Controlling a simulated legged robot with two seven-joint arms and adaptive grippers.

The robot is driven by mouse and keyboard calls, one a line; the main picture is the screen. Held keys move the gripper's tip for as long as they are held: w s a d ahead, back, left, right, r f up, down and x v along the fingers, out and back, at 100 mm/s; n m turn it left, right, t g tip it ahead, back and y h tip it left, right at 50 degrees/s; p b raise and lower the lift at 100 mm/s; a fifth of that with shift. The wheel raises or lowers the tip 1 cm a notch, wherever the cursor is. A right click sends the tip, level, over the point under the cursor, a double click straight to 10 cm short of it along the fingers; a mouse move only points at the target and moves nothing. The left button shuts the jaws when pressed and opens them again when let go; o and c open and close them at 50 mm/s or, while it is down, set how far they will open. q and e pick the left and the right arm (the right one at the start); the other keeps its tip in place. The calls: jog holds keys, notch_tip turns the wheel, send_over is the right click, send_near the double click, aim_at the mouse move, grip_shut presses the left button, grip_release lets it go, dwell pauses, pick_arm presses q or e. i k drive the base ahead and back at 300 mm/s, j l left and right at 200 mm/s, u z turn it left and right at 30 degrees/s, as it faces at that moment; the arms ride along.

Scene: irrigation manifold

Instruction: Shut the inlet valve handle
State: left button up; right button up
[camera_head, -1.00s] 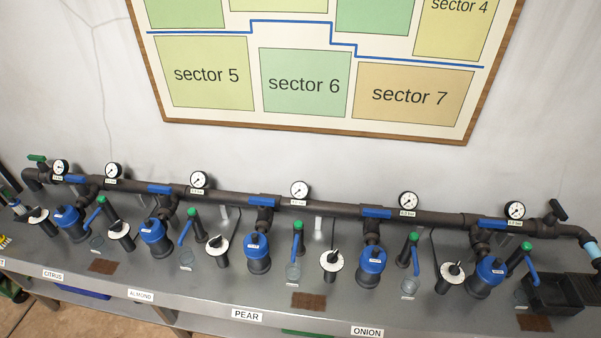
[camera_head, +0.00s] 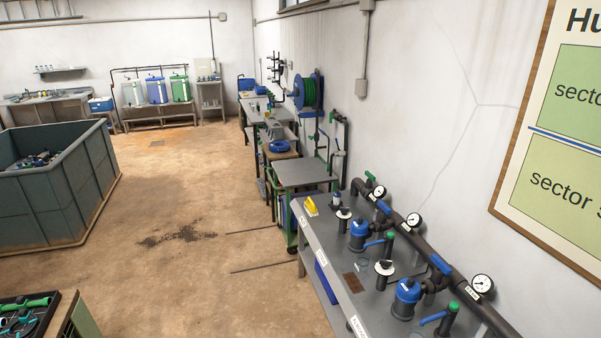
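The irrigation manifold (camera_head: 432,257) runs along the wall on the grey bench at the right of the head view. At its far end is a small green handle (camera_head: 370,176) on the pipe; it is too small to tell its exact turn. No label shows which handle is the inlet valve. Blue handles (camera_head: 441,264) sit along the pipe, with round gauges (camera_head: 481,285) above it. Blue-topped valve bodies (camera_head: 408,291) stand on the bench in front. The near part of the manifold is out of frame. Neither of my grippers is in view.
A large grey-green bin (camera_head: 45,190) stands at the left. Open brown floor (camera_head: 190,215) lies between it and the benches, with a dark stain and thin rods. A hose reel (camera_head: 307,92) hangs on the right wall. Coloured tanks (camera_head: 156,91) stand at the back.

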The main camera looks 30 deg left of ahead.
aim_at(371, 177)
jog(key=u, duration=0.4)
jog(key=i+j+u, duration=0.4)
jog(key=i, duration=0.2)
jog(key=i+j+u, duration=0.2)
jog(key=i, duration=0.65)
jog(key=i+u, duration=0.2)
jog(key=i, duration=0.65)
jog(key=i+z, duration=0.25)
jog(key=z, duration=0.15)
jog(key=i+j+z, duration=0.45)
jog(key=z, duration=0.3)
jog(key=i+j+z, duration=0.35)
jog(key=k+l, duration=0.05)
jog(key=k, duration=0.05)
